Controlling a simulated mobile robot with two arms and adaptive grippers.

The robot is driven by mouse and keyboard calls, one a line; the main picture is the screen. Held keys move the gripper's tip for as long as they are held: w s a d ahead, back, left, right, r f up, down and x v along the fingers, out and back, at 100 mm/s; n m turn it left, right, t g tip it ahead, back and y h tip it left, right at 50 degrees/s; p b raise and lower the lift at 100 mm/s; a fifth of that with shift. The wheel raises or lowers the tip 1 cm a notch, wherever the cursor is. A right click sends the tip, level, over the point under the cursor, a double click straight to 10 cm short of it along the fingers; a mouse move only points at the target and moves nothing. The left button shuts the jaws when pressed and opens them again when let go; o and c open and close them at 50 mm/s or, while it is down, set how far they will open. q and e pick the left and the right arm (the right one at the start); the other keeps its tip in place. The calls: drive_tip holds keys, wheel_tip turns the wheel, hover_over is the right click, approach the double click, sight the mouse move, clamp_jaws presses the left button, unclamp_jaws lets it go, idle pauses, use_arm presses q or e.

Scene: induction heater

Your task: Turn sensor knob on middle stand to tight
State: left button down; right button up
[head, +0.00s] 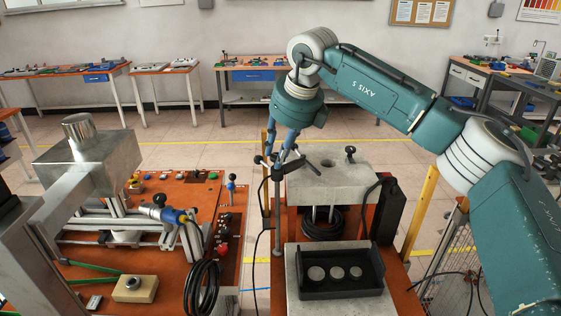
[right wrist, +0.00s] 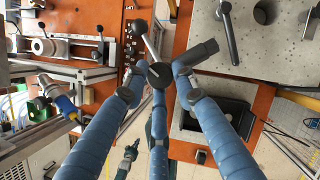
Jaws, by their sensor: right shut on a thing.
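A metal rod with a black ball end (right wrist: 140,27) runs up from this knob. A dark cylindrical sensor (right wrist: 198,52) sits just right of the fingertips. The fingers partly hide the knob, and I cannot tell how tight it is. My left gripper is not in view.
A grey block (head: 330,182) with a black knob stands right of the post. A black tray (head: 341,277) with round metal discs lies in front. An orange bench (head: 190,255) with a metal fixture, cables and small switches stands left. Open floor lies behind.

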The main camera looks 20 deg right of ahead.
drive_tip(key=m+b, duration=0.1)
drive_tip(key=m+h+b, duration=0.1)
drive_tip(key=m, duration=0.1)
drive_tip(key=shift+w+a+r+t, duration=0.15)
drive_tip(key=shift+a+r+t, duration=0.05)
drive_tip(key=shift+t, duration=0.1)
drive_tip(key=m+h+b, duration=0.1)
drive_tip(key=m, duration=0.1)
drive_tip(key=shift+a+r+m, duration=0.1)
drive_tip(key=shift+m, duration=0.3)
drive_tip(key=m+h+b, duration=0.1)
drive_tip(key=m, duration=0.2)
drive_tip(key=shift+a+r, duration=0.1)
drive_tip(key=shift+w+m+g+h, duration=0.1)
drive_tip(key=shift+m+g+h, duration=0.45)
drive_tip(key=shift+m, duration=0.75)
drive_tip(key=o, duration=1)
drive_tip(key=shift+o, duration=0.8)
drive_tip(key=shift+f, duration=0.2)
drive_tip(key=v, duration=1.2)
